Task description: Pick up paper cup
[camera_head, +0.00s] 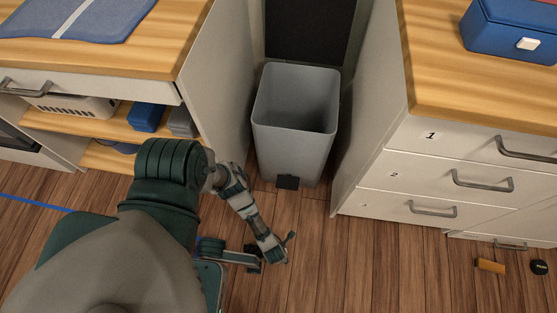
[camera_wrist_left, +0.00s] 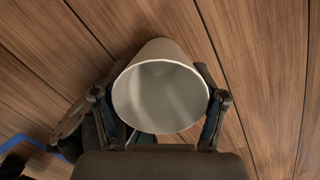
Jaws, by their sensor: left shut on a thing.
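The white paper cup (camera_wrist_left: 160,95) is in the left wrist view, its open round mouth facing the camera and its inside looking empty. The fingers of my left gripper press on it from both sides, and wooden floor shows behind it. In the head view my left gripper (camera_head: 284,246) is low over the floor in front of the bin. I cannot make out the cup there. My right gripper is in neither view.
A grey open bin (camera_head: 293,140) stands between two wooden-topped cabinets. The right one has numbered drawers (camera_head: 440,180) and a blue box (camera_head: 510,30) on top. A small brown block (camera_head: 490,265) and a black round object (camera_head: 539,267) lie on the floor at right.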

